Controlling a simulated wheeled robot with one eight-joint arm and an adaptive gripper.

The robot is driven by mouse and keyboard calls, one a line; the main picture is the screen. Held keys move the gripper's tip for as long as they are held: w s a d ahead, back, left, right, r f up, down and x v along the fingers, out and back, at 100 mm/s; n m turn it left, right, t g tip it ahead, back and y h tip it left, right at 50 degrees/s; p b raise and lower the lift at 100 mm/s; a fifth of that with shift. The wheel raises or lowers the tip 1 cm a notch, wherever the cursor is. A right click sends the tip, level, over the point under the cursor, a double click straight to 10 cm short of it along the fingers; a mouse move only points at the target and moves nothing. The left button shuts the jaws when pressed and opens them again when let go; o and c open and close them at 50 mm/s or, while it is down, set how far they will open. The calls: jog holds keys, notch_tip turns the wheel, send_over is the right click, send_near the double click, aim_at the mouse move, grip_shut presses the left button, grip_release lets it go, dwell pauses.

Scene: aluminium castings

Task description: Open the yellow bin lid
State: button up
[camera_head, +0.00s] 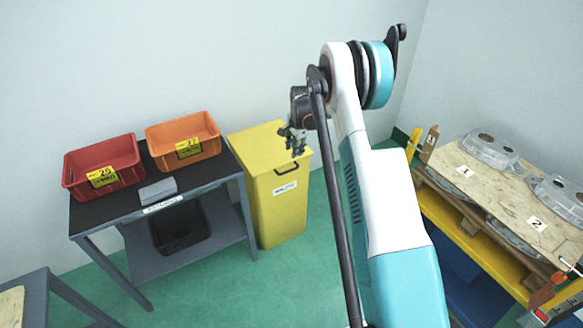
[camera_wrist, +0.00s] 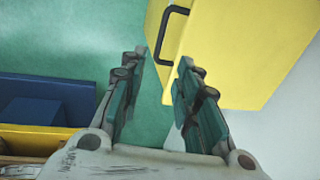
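The yellow bin (camera_head: 280,205) stands on the green floor against the wall. Its lid (camera_head: 258,147) looks closed, with a dark handle (camera_head: 287,168) on the front edge. In the wrist view the bin (camera_wrist: 245,45) fills the upper right and the handle (camera_wrist: 171,33) shows at its left edge. My gripper (camera_head: 293,150) is above the lid's front part in the head view, near the handle. In the wrist view its fingers (camera_wrist: 160,65) are spread apart with nothing between them. The handle lies beyond the fingertips, apart from them.
Left of the bin is a dark-topped table (camera_head: 210,178) with a red crate (camera_head: 120,178), an orange crate (camera_head: 205,155) and a grey block (camera_head: 158,190). A black crate (camera_head: 172,238) sits on its lower shelf. At right, a pallet (camera_head: 515,203) carries metal castings (camera_head: 488,146).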

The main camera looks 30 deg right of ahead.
aim_at(292, 170)
jog(key=f+b, duration=0.1)
jog(key=f, duration=0.3)
jog(key=w+f+b, duration=0.1)
jog(key=f, duration=0.3)
jog(key=w+f+b, duration=0.1)
jog(key=f+b, duration=0.1)
jog(key=f, duration=0.2)
jog(key=shift+w, duration=0.1)
grip_shut()
